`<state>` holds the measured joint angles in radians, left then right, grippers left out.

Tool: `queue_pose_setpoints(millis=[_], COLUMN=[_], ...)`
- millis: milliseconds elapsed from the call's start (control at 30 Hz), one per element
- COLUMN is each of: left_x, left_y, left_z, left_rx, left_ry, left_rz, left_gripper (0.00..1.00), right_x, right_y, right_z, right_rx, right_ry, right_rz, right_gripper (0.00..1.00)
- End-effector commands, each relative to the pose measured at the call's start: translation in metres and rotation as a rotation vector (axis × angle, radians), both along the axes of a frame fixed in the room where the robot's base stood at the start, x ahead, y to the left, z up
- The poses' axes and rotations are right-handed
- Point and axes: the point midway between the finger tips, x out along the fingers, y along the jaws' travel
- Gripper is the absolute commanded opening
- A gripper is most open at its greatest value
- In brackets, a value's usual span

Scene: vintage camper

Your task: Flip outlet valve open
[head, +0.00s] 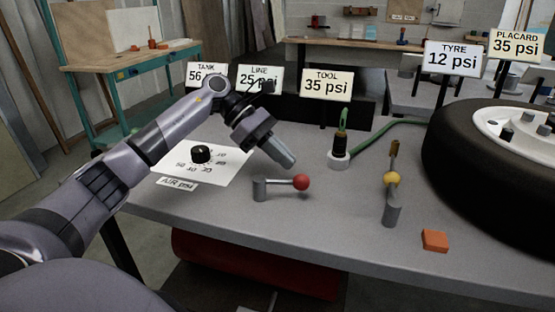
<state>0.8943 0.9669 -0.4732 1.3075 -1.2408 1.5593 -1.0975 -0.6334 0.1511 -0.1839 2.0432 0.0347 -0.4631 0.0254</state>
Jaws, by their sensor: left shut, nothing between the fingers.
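A valve lever with a red ball knob (302,182) sticks out to the right from a short grey post (259,189) on the grey bench. The lever lies about level. No label on it names it as the outlet valve. My left gripper (285,157) is shut and empty, pointing down and to the right. In the picture its tips are just above and left of the red knob. Whether they touch it I cannot tell; a gap seems to show. My right gripper is out of view.
A dial (201,154) on a white card sits left of the lever. A yellow-balled upright piece (392,179), an orange block (435,240) and a tyre (465,150) are to the right.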

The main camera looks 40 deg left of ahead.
Motion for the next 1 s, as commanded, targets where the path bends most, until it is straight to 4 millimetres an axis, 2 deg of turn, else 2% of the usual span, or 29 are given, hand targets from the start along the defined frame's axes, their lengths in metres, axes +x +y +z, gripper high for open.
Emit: queue_pose_setpoints(millis=[100, 300, 1000], left_x=[-0.006, -0.012, -0.014], left_y=[0.019, 0.037, 0.041], left_z=[0.014, 0.027, 0.033], left_rx=[0.004, 0.006, 0.007], left_ry=[0.000, 0.002, 0.002], left_rz=[0.005, 0.003, 0.004], left_gripper=[0.00, 0.00, 0.00], right_x=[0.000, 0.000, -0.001], right_y=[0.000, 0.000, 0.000], right_z=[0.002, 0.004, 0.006], right_rx=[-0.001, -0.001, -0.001], right_ry=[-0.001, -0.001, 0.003], right_rz=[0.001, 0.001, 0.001], right_gripper=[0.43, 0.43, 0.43])
